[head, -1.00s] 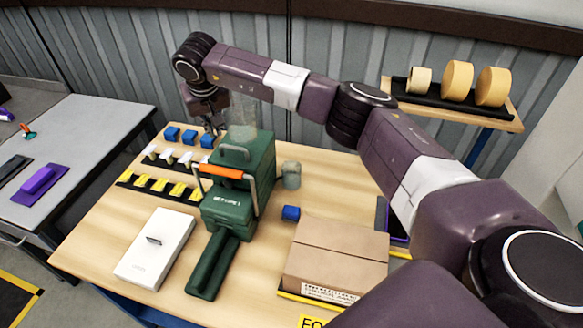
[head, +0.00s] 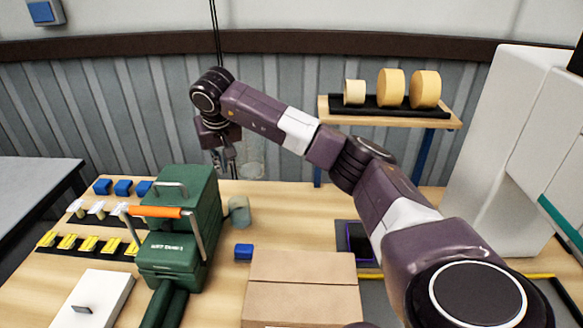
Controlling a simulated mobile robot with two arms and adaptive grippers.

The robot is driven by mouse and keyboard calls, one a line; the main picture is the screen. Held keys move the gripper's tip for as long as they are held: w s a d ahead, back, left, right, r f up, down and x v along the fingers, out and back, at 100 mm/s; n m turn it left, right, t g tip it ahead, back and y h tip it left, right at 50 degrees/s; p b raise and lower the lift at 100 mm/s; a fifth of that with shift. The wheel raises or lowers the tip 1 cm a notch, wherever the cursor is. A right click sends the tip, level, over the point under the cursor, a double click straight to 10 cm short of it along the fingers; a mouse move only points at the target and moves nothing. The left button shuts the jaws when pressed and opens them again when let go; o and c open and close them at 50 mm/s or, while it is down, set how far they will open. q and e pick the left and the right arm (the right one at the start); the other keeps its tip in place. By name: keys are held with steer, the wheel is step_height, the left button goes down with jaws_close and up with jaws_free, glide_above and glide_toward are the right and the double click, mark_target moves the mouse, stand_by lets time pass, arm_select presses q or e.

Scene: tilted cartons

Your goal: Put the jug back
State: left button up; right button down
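A clear, see-through jug (head: 251,158) shows faintly against the grey wall panels, above the back edge of the wooden table. My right gripper (head: 226,163) is at the jug's left side and appears shut on it; the fingers are small and the contact is hard to see. The jug looks upright and clear of the table. My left gripper is not in view.
A grey-green cup (head: 239,210), blue block (head: 243,251) and carton (head: 302,285) are nearby. A raised shelf (head: 335,118) holds yellow rolls.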

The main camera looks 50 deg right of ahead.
mark_target(265, 158)
steer(key=shift+m, duration=0.7)
steer(key=s+d+b, duration=0.1)
steer(key=d, duration=0.2)
steer(key=s+d+f+b, duration=0.1)
steer(key=s+d+b, duration=0.1)
steer(key=d, duration=0.1)
steer(key=s+d+f+b, duration=0.1)
steer(key=s+d, duration=0.1)
steer(key=d, duration=0.1)
steer(key=shift+s+d+b, duration=0.25)
steer(key=shift+d+b, duration=0.05)
steer(key=shift+d, duration=0.05)
step_height(265, 158, down, 16)
steer(key=shift+s+d+r+p, duration=0.15)
steer(key=shift+p, duration=0.6)
step_height(265, 158, down, 4)
steer(key=shift+r+p, duration=0.1)
steer(key=shift+p, duration=0.25)
steer(key=shift+f, duration=0.3)
steer(key=c, duration=2.2)
jaws_free()
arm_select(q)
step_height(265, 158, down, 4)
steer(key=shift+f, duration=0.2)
arm_select(e)
steer(key=shift+o, duration=0.2)
